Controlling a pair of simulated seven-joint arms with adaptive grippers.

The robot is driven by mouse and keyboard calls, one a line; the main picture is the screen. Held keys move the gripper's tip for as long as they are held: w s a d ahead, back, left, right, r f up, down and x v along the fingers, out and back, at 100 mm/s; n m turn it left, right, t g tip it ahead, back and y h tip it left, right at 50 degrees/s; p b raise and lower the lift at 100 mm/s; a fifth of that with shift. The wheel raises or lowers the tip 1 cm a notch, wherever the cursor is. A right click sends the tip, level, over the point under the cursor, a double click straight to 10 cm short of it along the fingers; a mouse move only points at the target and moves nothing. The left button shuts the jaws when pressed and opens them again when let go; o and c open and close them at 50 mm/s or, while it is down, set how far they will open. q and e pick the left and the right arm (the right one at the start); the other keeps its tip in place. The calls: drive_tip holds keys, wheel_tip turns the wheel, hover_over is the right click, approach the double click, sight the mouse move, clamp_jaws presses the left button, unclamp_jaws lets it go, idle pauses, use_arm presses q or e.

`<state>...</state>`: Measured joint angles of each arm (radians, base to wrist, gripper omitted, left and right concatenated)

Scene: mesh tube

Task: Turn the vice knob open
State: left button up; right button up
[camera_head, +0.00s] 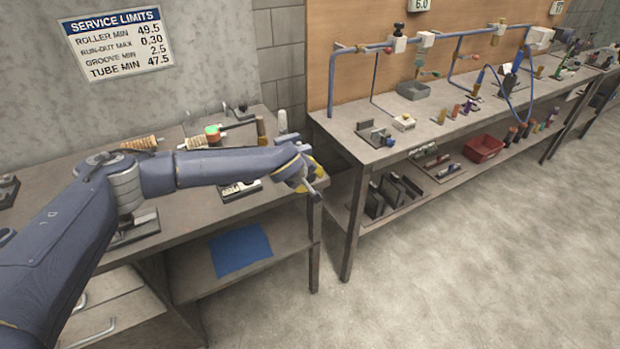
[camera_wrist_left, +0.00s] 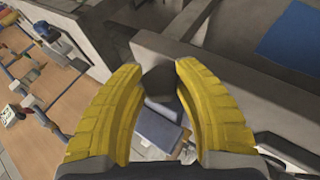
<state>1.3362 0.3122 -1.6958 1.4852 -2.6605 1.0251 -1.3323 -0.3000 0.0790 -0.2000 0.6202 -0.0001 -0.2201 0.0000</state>
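My left gripper (camera_head: 305,178) is at the right end of the near bench, over its front corner. In the left wrist view its two yellow fingers (camera_wrist_left: 158,68) are spread apart. A dark, faceted piece that looks like the vice knob (camera_wrist_left: 158,84) shows between them. I cannot tell whether the fingers touch it. In the head view my gripper and forearm hide this spot, and I cannot make out the vice. My right gripper is not in view.
A second bench (camera_head: 345,125) stands right. The floor (camera_head: 450,270) is clear.

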use_arm(q)
drive_tip(key=o, duration=0.5)
drive_tip(key=v, duration=1.2)
